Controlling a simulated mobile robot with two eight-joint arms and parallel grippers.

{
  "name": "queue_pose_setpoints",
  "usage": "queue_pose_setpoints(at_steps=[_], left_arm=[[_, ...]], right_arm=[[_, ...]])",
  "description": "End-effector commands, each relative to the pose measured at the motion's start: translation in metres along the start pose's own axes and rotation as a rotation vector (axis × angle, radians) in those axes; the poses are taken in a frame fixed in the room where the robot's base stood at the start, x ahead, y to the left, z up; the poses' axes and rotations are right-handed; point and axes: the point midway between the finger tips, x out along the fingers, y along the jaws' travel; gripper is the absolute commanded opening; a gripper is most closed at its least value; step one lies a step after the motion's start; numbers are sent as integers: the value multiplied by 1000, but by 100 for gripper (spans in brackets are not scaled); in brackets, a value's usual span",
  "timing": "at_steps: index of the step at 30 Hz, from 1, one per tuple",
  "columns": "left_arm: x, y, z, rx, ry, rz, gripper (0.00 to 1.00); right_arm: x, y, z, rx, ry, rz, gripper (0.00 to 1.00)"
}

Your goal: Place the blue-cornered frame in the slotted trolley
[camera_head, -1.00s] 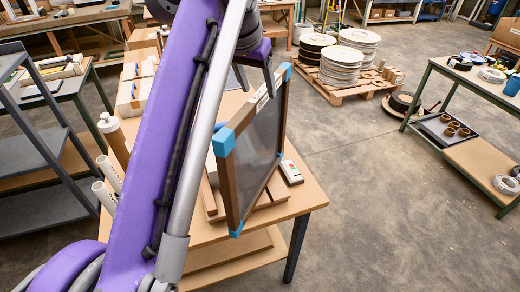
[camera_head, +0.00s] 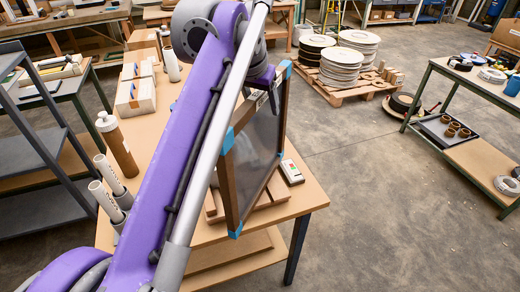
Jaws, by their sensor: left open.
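The blue-cornered frame (camera_head: 262,150) stands upright on the wooden workbench (camera_head: 305,196), over wooden strips. It has a brown border, a dark panel and light blue corners. My left gripper (camera_head: 267,88) is at the frame's top edge, open, with dark fingers. My arm hides part of it, and I cannot tell whether the fingers touch the frame. My left arm crosses in front of the bench and hides the frame's left surroundings. My right gripper is not in view. I cannot identify the slotted trolley with certainty.
A dark grey shelf unit (camera_head: 48,150) stands at the left. A brown bottle (camera_head: 118,145) and white tubes (camera_head: 108,174) stand on the bench's left side.

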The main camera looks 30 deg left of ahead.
Motion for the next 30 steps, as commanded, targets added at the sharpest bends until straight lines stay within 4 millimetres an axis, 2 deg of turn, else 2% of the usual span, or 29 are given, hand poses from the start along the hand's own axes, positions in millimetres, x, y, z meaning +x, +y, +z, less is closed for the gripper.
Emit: queue_pose_setpoints(at_steps=[20,30], left_arm=[[4,0,2,0,0,0,65],[4,0,2,0,0,0,4]], right_arm=[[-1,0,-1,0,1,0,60],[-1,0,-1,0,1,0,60]])
